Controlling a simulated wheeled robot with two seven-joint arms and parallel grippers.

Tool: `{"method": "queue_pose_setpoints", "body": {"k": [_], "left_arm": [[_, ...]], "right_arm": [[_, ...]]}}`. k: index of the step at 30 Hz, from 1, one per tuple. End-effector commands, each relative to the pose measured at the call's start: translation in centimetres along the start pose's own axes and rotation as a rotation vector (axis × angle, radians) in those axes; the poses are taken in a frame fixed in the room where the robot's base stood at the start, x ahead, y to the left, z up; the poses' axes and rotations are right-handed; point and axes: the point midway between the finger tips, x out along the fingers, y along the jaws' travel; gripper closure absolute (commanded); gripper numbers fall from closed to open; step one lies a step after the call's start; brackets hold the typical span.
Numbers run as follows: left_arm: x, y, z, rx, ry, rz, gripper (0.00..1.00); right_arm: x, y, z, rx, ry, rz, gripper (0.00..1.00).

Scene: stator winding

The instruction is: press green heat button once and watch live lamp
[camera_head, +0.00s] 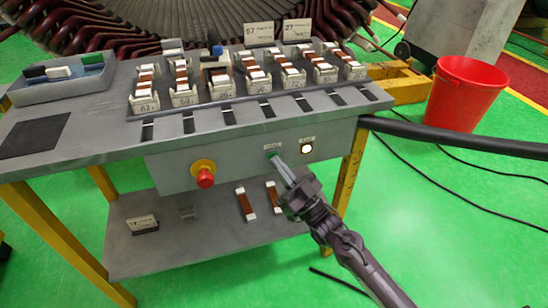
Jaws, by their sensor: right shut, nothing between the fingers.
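The green heat button (271,154) is on the front panel of the grey bench, under a small label. My right gripper (279,163) comes in from the lower right. Its fingers are shut and empty, with the tips right at the button and partly covering it. I cannot tell whether they touch it or press it in. The live lamp (307,148) is just right of the button, in a dark surround, and its face looks bright white. My left gripper is not in view.
A red mushroom knob (204,178) on a yellow base is left on the same panel. Coil pieces (263,80) stand in a rack on the bench top (93,115). A lower shelf (190,240) holds two coil pieces. A red bucket (463,93) stands at right.

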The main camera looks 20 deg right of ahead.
Motion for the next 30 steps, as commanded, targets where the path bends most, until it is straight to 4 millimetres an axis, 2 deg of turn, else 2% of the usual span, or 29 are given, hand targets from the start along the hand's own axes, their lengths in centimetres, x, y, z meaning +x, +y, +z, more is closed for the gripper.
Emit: {"method": "queue_pose_setpoints", "body": {"k": [11, 20, 30], "left_arm": [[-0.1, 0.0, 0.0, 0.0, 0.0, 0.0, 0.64], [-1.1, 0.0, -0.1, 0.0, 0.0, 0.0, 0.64], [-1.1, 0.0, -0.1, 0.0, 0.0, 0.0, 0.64]], "right_arm": [[0.0, 0.0, -0.1, -0.001, 0.0, 0.001, 1.0], [-0.9, -0.7, -0.8, -0.001, -0.001, 0.001, 1.0], [-1.1, -0.8, -0.9, -0.001, 0.0, 0.0, 1.0]]}}
